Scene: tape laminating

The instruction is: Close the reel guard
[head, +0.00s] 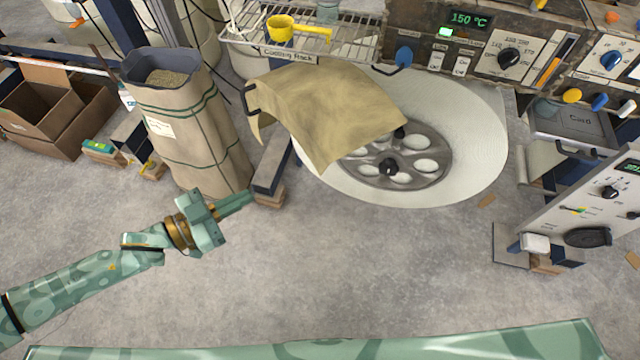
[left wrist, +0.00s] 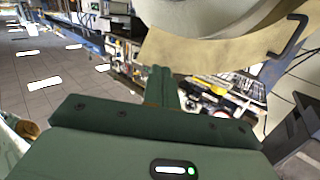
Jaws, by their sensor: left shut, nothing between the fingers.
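The reel guard (head: 335,110) is a tan curved panel standing over the left part of the white reel (head: 470,140). The reel's right side and most of its grey spoked hub are uncovered. A dark handle (head: 251,97) sits on the guard's left edge. My left gripper (head: 247,198) is shut and empty, below and left of the guard and apart from it. In the left wrist view the shut fingers (left wrist: 160,75) point toward the guard (left wrist: 195,52), and the handle (left wrist: 292,36) shows at upper right. My right gripper is not in view.
A tall sack (head: 200,130) stands left of the guard, close beyond my left gripper. A dark post on a wooden block (head: 270,170) stands by the fingertips. A cooling rack (head: 300,40) is above the guard. A control panel (head: 590,195) is at right. The front floor is clear.

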